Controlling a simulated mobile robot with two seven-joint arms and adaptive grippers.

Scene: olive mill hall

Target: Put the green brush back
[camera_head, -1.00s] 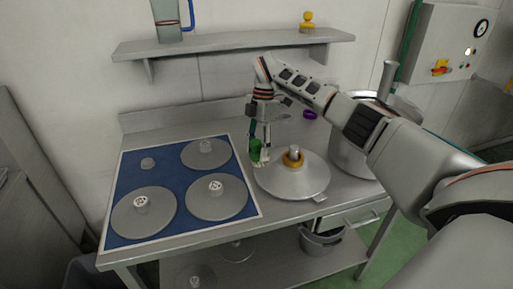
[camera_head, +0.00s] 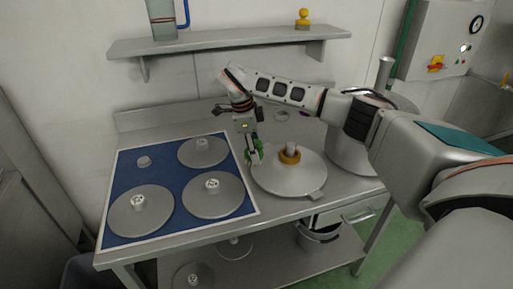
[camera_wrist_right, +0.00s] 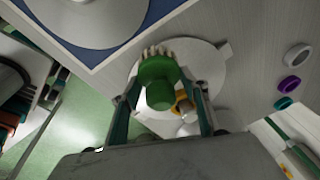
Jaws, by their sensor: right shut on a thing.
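The green brush (camera_head: 255,158) is between the fingers of my right gripper (camera_head: 254,155), which is shut on it. In the right wrist view the brush (camera_wrist_right: 158,82) has a round green body, with pale bristles at its far side, between the fingertips (camera_wrist_right: 166,95). In the head view the brush is above the worktable between the blue mat (camera_head: 162,160) and the round metal disc (camera_head: 288,179). I cannot tell whether it touches anything below. A yellow brush (camera_head: 303,20) stands on the wall shelf (camera_head: 230,42). My left gripper is not in view.
Several grey discs lie on the blue mat. An orange ring (camera_head: 290,156) sits around the central pin of the metal disc. A large metal pot (camera_head: 345,150) stands at the right. A purple ring (camera_wrist_right: 289,84) and a pale ring (camera_wrist_right: 297,56) lie behind the disc. The shelf's middle is clear.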

